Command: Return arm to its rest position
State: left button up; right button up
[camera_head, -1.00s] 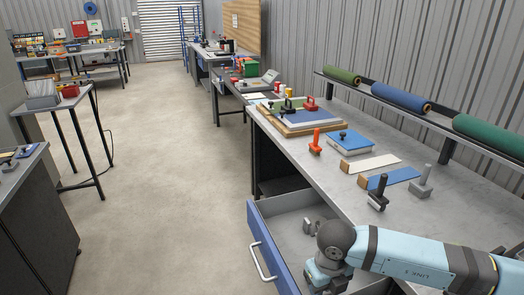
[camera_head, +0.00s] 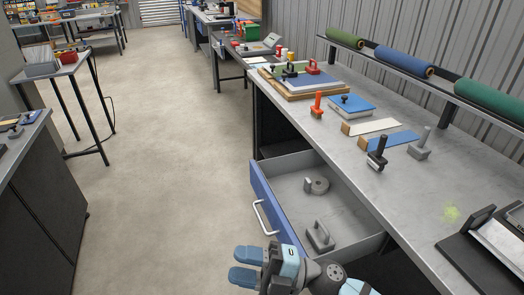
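My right gripper (camera_head: 240,266) is at the bottom of the head view, just outside the open drawer's blue front (camera_head: 276,212). The arm's dark and light blue links run off the bottom edge, so most of the arm is out of view. My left gripper is not in view.
The open drawer holds a grey round piece (camera_head: 318,185) and a grey handled block (camera_head: 320,237). The floor (camera_head: 170,180) on the left is clear.

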jog(key=w+d+f+m+t+h, duration=0.2)
jog(key=d+f+m+t+h, duration=0.35)
jog(key=m+t, duration=0.4)
jog(key=w+d+f+m+t+h, duration=0.2)
jog(key=d+f+m+t+h, duration=0.35)
jog(key=m, duration=0.65)
jog(key=s+d+f+m+g+h, duration=0.65)
jog(key=s+d+f, duration=0.45)
jog(key=f, duration=0.3)
pick_arm(q)
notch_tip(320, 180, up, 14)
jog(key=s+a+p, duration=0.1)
jog(key=p, duration=1.6)
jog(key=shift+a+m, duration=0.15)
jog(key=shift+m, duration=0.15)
pick_arm(e)
notch_tip(320, 180, up, 15)
jog(key=d+t, duration=0.1)
jog(key=shift+s+f, duration=0.2)
jog(key=shift+s, duration=0.1)
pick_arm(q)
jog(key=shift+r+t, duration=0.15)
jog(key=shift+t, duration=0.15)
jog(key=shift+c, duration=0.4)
